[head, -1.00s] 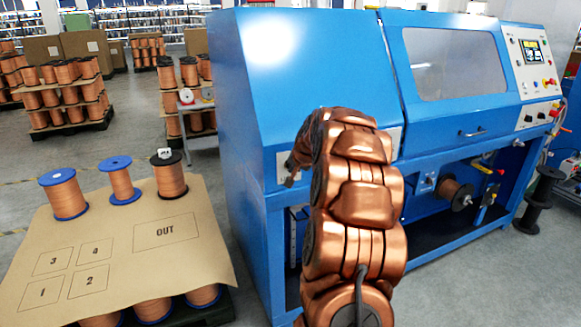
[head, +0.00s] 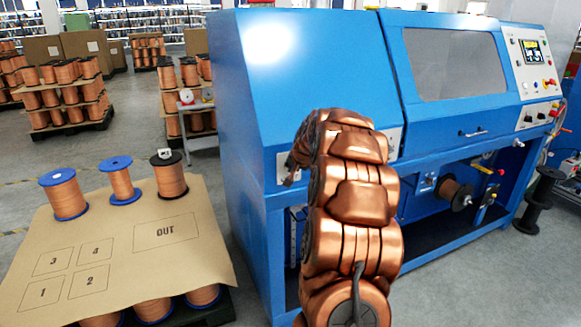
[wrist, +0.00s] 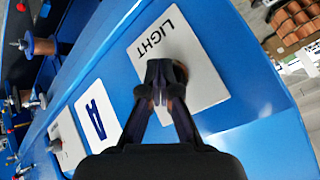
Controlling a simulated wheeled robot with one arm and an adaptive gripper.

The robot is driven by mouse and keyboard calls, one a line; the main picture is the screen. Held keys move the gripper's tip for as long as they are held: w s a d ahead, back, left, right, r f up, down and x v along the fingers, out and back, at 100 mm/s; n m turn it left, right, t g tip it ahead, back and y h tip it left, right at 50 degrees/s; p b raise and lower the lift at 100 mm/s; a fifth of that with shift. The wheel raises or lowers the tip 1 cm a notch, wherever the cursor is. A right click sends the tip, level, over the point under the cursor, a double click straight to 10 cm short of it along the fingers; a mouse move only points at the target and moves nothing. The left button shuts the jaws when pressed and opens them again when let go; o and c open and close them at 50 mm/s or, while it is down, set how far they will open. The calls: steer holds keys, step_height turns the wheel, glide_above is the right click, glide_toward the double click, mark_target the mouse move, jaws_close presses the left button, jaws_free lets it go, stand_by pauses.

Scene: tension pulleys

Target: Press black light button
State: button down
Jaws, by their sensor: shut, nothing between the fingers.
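The white LIGHT plate (wrist: 205,95) is on the blue machine's panel in the wrist view, with its lettering upside down and slanted. My gripper (wrist: 165,98) is shut and empty, with its fingertips in front of the middle of this plate. A dark, rounded, brownish edge shows just behind the fingertips; the button itself is mostly hidden there. I cannot tell whether the tips touch it. In the head view my gripper (head: 289,176) is a small dark shape left of my arm, close to the machine's front face.
The blue machine (head: 300,90) fills the middle and right. Another white plate (wrist: 96,118) with a dark symbol sits beside the LIGHT plate. A control panel (head: 532,60) is at the machine's far right. A brown sheet (head: 130,250) with several copper spools lies at left.

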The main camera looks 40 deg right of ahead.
stand_by(0.4)
steer(key=shift+s+a+r, duration=0.15)
steer(key=shift+s, duration=0.25)
steer(key=s, duration=0.2)
steer(key=s+a+b, duration=0.2)
steer(key=s, duration=0.1)
steer(key=shift+s, duration=0.3)
stand_by(0.4)
steer(key=shift+a, duration=0.1)
stand_by(0.3)
